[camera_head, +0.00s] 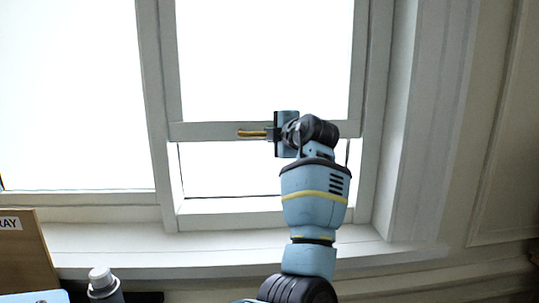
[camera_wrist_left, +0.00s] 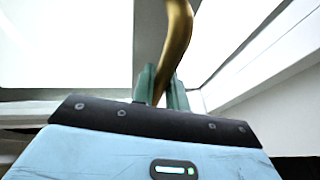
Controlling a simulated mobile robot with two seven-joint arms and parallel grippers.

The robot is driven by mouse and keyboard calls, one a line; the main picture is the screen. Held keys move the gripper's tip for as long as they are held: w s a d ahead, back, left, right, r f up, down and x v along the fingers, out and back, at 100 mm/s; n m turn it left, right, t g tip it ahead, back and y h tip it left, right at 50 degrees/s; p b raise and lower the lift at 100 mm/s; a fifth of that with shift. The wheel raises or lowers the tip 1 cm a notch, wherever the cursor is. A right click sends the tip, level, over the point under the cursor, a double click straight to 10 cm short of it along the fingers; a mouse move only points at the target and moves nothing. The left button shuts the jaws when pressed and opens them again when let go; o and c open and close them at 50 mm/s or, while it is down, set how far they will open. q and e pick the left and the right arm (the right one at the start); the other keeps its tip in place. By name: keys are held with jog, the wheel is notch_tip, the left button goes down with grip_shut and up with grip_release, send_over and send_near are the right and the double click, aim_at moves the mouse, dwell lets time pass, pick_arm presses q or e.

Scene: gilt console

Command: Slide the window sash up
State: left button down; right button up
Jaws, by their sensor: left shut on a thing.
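The window sash (camera_head: 215,131) is a grey-white frame around a bright pane. Its bottom rail stands above the lower window frame (camera_head: 235,207), with a bright gap between them. A brass handle (camera_head: 250,134) sits on the bottom rail, and it fills the upper middle of the left wrist view (camera_wrist_left: 178,45). My left gripper (camera_head: 270,134) is at the rail, shut on the handle; its greenish fingers (camera_wrist_left: 162,88) close around the handle's lower part in the left wrist view. My wrist hides the rail's right part. My right gripper is in neither view.
A white sill (camera_head: 220,245) runs below the window. At the lower left are a brown panel (camera_head: 22,255) with a label ending in "RAY" and a dark bottle with a white cap (camera_head: 100,276). The window's side casing (camera_head: 420,120) stands right of my arm.

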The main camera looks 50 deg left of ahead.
pick_arm(q)
jog(key=shift+r, duration=1.15)
jog(key=c, duration=1.4)
grip_release()
jog(key=shift+f, duration=0.1)
jog(key=b+v, duration=0.1)
jog(key=v, duration=0.6)
jog(key=shift+d, duration=0.35)
jog(key=shift+s, duration=0.1)
